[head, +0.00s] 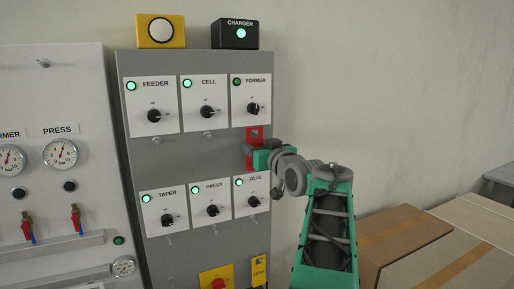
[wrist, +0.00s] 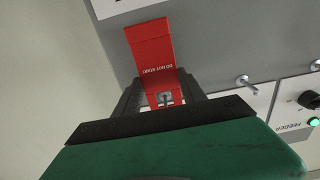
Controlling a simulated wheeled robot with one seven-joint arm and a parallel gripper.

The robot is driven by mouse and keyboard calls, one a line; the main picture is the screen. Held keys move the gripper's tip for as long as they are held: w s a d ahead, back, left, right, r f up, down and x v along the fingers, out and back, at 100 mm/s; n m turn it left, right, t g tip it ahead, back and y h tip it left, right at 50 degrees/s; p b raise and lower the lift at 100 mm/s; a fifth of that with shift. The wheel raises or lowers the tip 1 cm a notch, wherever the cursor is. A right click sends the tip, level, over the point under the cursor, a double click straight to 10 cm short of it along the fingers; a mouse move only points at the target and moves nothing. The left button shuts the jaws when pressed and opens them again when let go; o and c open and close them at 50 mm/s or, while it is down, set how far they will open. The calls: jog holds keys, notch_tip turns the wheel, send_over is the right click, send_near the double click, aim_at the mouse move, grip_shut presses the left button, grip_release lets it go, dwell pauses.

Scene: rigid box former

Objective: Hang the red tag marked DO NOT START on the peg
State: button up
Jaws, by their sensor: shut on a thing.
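The red tag (head: 253,133) is against or just in front of the grey panel, below the FORMER switch. In the wrist view the tag (wrist: 150,45) shows its DO NOT START lettering. My gripper (head: 259,152) is shut on the tag; its dark fingers (wrist: 163,97) stand on either side of the tag's near end. A metal peg (wrist: 165,99) shows at the opening in that end, between the fingers. I cannot tell whether it passes through the opening or lies behind it. In the head view the tag and gripper hide this peg.
Other pegs stick out below the switches, one under CELL (head: 208,135) and one under FEEDER (head: 156,141). A neighbouring peg (wrist: 243,81) is close beside the gripper in the wrist view. Switch knobs protrude above and below. Cardboard boxes (head: 405,238) lie at lower right.

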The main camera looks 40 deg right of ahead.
jog(key=o, duration=1.4)
jog(key=shift+s, duration=0.3)
jog(key=b+v, duration=0.3)
jog(key=v, duration=0.4)
jog(key=w+a+f+n+g+y, duration=0.1)
jog(key=w+a+f+g+y, duration=0.15)
jog(key=a+f, duration=0.65)
jog(key=w+a+f+g+y, duration=0.2)
jog(key=a+f+g, duration=0.1)
jog(key=a+f, duration=0.7)
jog(key=s+a+f+g, duration=0.3)
jog(key=s+a+f, duration=0.2)
jog(key=f, duration=0.1)
jog(key=s+a+f+n+g, duration=0.1)
jog(key=s+a+f+g, duration=0.1)
jog(key=s+a+f, duration=0.3)
jog(key=s+a+f+n+g, duration=0.1)
jog(key=s+a+f+g, duration=0.2)
jog(key=s+a+f, duration=0.2)
jog(key=shift+s+a+f+g+y, duration=0.2)
jog(key=shift+s+f, duration=0.25)
jog(key=shift+f, duration=0.35)
jog(key=shift+s+a+f+g+y, duration=0.1)
jog(key=shift+s+a+f+g, duration=0.1)
jog(key=shift+s+f, duration=0.45)
